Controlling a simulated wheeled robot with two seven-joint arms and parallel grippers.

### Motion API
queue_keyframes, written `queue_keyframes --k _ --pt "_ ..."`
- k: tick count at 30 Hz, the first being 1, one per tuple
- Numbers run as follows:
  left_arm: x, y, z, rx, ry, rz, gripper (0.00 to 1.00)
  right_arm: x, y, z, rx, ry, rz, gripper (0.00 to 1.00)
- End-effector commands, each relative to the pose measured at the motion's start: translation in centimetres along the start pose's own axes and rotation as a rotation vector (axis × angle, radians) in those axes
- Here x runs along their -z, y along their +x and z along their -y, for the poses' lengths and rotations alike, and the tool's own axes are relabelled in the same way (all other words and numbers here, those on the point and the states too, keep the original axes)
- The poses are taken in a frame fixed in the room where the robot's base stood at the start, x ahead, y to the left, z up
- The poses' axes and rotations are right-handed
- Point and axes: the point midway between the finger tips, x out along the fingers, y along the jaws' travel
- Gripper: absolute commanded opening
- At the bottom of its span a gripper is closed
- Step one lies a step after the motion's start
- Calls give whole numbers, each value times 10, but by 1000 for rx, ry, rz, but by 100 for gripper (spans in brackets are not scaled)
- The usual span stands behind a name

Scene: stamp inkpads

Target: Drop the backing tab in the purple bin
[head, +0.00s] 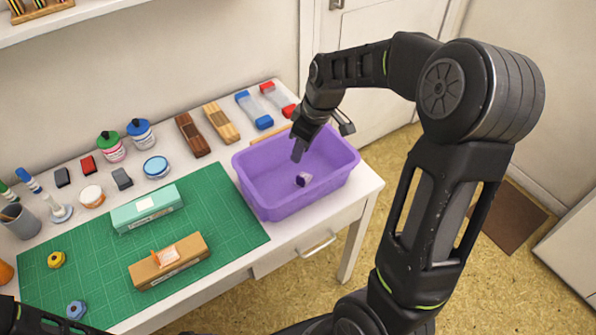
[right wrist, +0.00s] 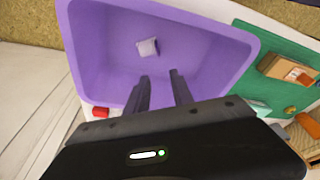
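The purple bin (head: 262,205) stands at the right end of the table and fills much of the right wrist view (right wrist: 105,75). A small whitish tab, likely the backing tab (head: 304,179), lies on the bin floor; it also shows in the right wrist view (right wrist: 148,47). My right gripper (head: 322,142) is over the bin with its fingers spread apart and nothing between them. In the right wrist view its fingertips (right wrist: 159,77) are apart from the tab. Part of my left arm shows at the lower left, but its gripper does not show.
A green cutting mat (head: 215,225) left of the bin carries a teal box (head: 147,208) and a brown box (head: 170,261). Ink jars, stamps and wooden blocks (head: 192,135) line the back of the table. The table's front edge is close to the bin.

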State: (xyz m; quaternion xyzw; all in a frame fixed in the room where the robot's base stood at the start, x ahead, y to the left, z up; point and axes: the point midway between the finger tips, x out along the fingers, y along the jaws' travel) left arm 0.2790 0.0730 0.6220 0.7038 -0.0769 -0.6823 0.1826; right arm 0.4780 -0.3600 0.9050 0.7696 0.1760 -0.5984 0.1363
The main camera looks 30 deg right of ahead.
Motion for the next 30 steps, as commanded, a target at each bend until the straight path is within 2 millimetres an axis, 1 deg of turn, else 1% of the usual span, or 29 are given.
queue_keyframes --k 9,12,16,30 --pt "0 4 2 0 0 0 74 1 -51 0 -3 -1 -4 28" --pt "0 4 2 0 0 0 74 1 -62 0 -2 -1 -2 28" --pt "0 4 2 0 0 0 74 0 -67 0 -1 -1 -1 28" --pt "0 4 2 0 0 0 74 0 -66 0 -1 -1 0 28"
